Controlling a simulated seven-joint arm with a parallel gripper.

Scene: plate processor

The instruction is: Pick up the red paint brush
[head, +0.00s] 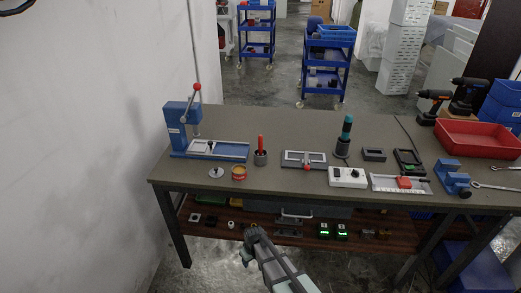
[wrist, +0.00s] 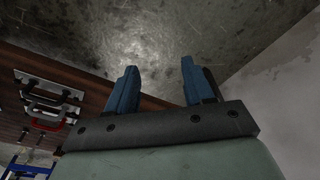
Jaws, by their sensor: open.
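The red paint brush (head: 260,143) appears as an upright red handle in a dark round holder (head: 260,158) on the left half of the workbench; its bristles are hidden in the holder. My gripper (head: 249,233) is below and in front of the bench top, near the lower shelf, well apart from the brush. In the wrist view my gripper (wrist: 158,88) shows two blue fingers spread with nothing between them, over the grey floor. The brush is not visible in the wrist view.
The workbench (head: 290,190) carries a blue lever press (head: 183,113), a yellow-red round tin (head: 239,173), a teal-topped tool (head: 346,130), a white box (head: 348,177) and a red tray (head: 480,139). The lower shelf (head: 280,225) holds small parts. A white wall stands at left.

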